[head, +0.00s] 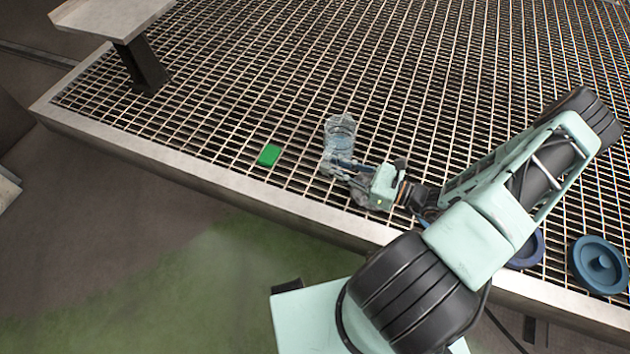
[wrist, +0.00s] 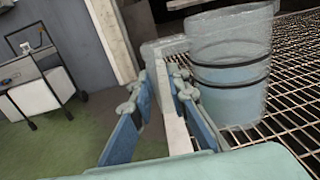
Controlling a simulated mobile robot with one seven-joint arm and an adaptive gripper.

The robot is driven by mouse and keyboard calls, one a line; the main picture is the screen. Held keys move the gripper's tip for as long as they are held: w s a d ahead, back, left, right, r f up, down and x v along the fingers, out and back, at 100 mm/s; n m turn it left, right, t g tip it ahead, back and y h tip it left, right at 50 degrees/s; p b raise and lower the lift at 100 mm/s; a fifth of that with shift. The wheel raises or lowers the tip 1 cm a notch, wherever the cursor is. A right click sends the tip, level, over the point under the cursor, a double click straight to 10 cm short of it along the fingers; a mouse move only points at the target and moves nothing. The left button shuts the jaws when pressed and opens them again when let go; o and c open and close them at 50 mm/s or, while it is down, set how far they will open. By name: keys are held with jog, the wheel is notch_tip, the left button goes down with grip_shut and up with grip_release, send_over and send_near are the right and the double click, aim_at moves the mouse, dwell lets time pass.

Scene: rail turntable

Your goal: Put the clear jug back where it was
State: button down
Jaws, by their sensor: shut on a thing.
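The clear jug (head: 341,132) is see-through with bluish contents or tint and dark bands. In the head view it stands upright over the metal grating, at the tips of my gripper (head: 343,168). I cannot tell whether the jug's base touches the grating.
A green block (head: 269,155) lies on the grating (head: 240,90) left of the jug. Blue round pieces (head: 599,265) lie at the right near the front edge. A pale raised plate on a dark post (head: 140,62) stands at the back left. The grating behind the jug is clear.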

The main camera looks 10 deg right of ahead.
notch_tip(320, 180, down, 8)
jog(key=s+f+g+b, duration=0.1)
jog(key=s+b, duration=0.2)
jog(key=shift+n+y, duration=0.4)
jog(key=shift+w+a+f+b, duration=0.6)
jog(key=shift+w+f+b, duration=0.45)
jog(key=shift+w+f, duration=1.15)
jog(key=shift+w+a+f+b, duration=0.65)
jog(key=shift+w+f+b, duration=0.45)
jog(key=shift+w+f, duration=1)
jog(key=shift+w+a+f+b, duration=0.6)
jog(key=shift+w+f+b, duration=0.45)
jog(key=shift+w+f, duration=1.15)
jog(key=shift+w+r, duration=0.15)
jog(key=shift+w, duration=0.05)
jog(key=c, duration=1.8)
grip_release()
jog(key=shift+c, duration=0.2)
